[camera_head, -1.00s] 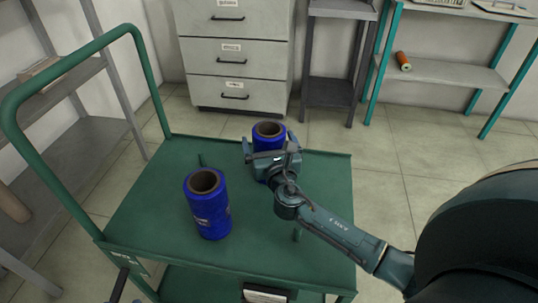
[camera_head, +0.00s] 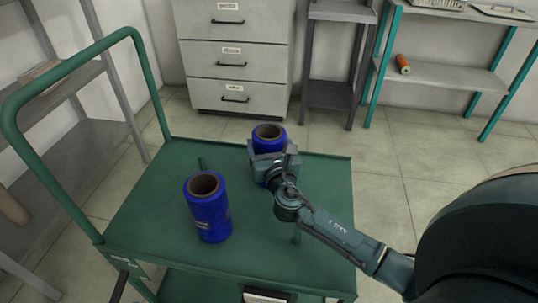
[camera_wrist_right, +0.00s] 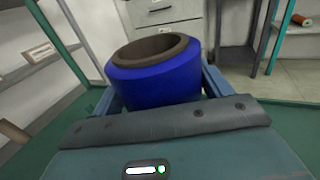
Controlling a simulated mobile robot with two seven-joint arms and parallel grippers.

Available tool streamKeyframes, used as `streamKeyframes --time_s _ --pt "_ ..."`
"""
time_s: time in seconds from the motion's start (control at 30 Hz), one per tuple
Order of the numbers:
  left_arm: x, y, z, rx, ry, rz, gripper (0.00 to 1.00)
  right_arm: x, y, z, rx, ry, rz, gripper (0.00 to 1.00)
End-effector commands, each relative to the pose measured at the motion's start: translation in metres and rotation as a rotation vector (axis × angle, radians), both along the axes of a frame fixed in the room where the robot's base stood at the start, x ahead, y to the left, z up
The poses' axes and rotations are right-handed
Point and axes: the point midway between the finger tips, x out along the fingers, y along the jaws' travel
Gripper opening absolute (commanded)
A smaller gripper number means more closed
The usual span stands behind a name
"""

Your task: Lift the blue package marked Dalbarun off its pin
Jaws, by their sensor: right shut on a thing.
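Two blue packages with hollow brown cores stand upright on a green cart (camera_head: 150,215). My right gripper (camera_head: 270,160) is shut around the far package (camera_head: 268,133), which still stands at cart height. In the right wrist view this package (camera_wrist_right: 155,80) sits between the fingers, its open core facing up. The near package (camera_head: 209,215) stands apart, to the left and closer to me, with a small label on its side. I cannot read the name on either package. Any pin inside the packages is hidden. My left gripper is not in view.
Short bare green pins stand on the cart, one at the back left (camera_head: 202,163) and one at the front right (camera_head: 297,236). The cart's tall handle (camera_head: 62,68) rises at left. Grey drawers (camera_head: 235,65) and a shelf with an orange spool (camera_head: 403,64) stand behind.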

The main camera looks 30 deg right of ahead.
Motion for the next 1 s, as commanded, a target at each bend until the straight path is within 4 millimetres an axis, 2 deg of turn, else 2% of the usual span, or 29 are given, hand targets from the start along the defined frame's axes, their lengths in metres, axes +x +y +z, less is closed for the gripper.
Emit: streamKeyframes --time_s 0.17,0.27,0.5,0.63,0.8,1.0 --pt "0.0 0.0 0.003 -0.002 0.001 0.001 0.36 0.0 0.0 0.006 -0.001 -0.003 0.0 0.47" --pt "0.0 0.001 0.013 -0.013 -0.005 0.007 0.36 0.0 0.0 0.021 0.001 -0.005 0.0 0.47" --pt "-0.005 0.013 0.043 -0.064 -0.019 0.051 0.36 0.0 0.0 0.071 -0.001 -0.006 0.0 0.47" --pt "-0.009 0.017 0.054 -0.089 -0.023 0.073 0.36 0.0 0.0 0.09 0.0 -0.005 0.0 0.47" --pt "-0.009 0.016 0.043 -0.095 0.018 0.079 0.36 0.0 0.0 0.102 -0.001 -0.004 0.001 0.47" --pt "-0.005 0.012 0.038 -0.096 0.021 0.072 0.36 0.0 0.0 0.102 -0.001 -0.003 0.0 0.47"
